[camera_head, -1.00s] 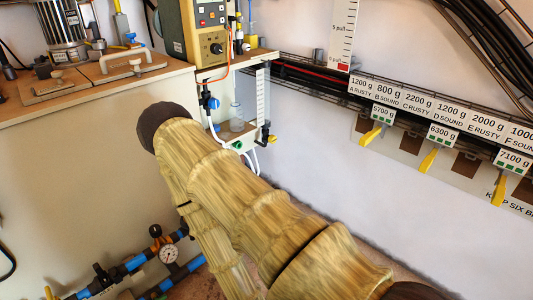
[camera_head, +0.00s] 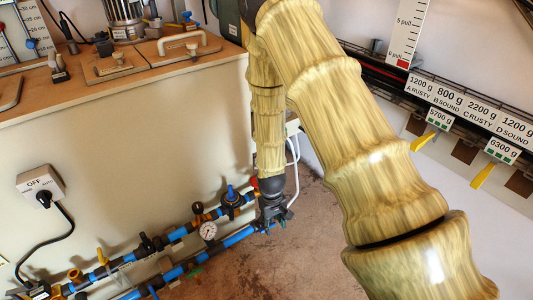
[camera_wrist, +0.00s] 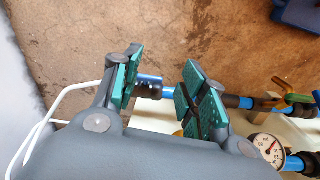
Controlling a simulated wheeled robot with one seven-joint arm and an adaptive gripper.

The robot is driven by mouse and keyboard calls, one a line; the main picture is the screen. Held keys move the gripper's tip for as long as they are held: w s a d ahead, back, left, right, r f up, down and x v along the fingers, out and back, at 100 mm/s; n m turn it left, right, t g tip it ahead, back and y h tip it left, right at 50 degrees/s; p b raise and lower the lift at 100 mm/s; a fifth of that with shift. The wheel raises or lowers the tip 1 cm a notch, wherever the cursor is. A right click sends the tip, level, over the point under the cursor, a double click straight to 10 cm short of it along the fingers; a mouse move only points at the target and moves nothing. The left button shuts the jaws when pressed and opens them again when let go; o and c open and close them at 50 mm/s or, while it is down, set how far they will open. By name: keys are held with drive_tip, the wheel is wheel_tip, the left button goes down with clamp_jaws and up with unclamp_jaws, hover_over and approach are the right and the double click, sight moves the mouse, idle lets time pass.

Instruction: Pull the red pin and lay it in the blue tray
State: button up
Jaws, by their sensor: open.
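My gripper (camera_head: 272,222) points down beside the right end of the low blue pipes. In the wrist view its two green-padded fingers (camera_wrist: 160,78) are spread apart. A blue pipe end with a dark fitting (camera_wrist: 150,88) shows in the gap between them; I cannot tell how near it is, and nothing looks gripped. A small red spot (camera_head: 254,182) shows just left of my gripper in the head view; I cannot tell whether it is the red pin. A dark blue object (camera_wrist: 298,14), cut off at the wrist view's top right, may be the blue tray.
Blue pipes (camera_head: 222,248) with valves and a round gauge (camera_head: 208,232) run low along the cabinet (camera_head: 120,145). White tubing (camera_head: 295,165) hangs close to my gripper. Bare brown floor (camera_head: 300,255) lies right of the pipes. A weight rail (camera_head: 480,110) lines the right wall.

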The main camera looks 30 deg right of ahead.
drive_tip(key=shift+y, duration=0.3)
drive_tip(key=w+d+r, duration=0.1)
drive_tip(key=w+r, duration=0.3)
drive_tip(key=r, duration=0.2)
drive_tip(key=w+d+r+p, duration=0.1)
drive_tip(key=w+r, duration=0.3)
drive_tip(key=r, duration=0.2)
drive_tip(key=w+d+r+p, duration=0.1)
drive_tip(key=w+d+r, duration=0.1)
drive_tip(key=w+r, duration=0.3)
drive_tip(key=shift+r, duration=0.6)
wheel_tip(320, 180, down, 11)
drive_tip(key=b, duration=0.3)
drive_tip(key=shift+r, duration=0.2)
clamp_jaws()
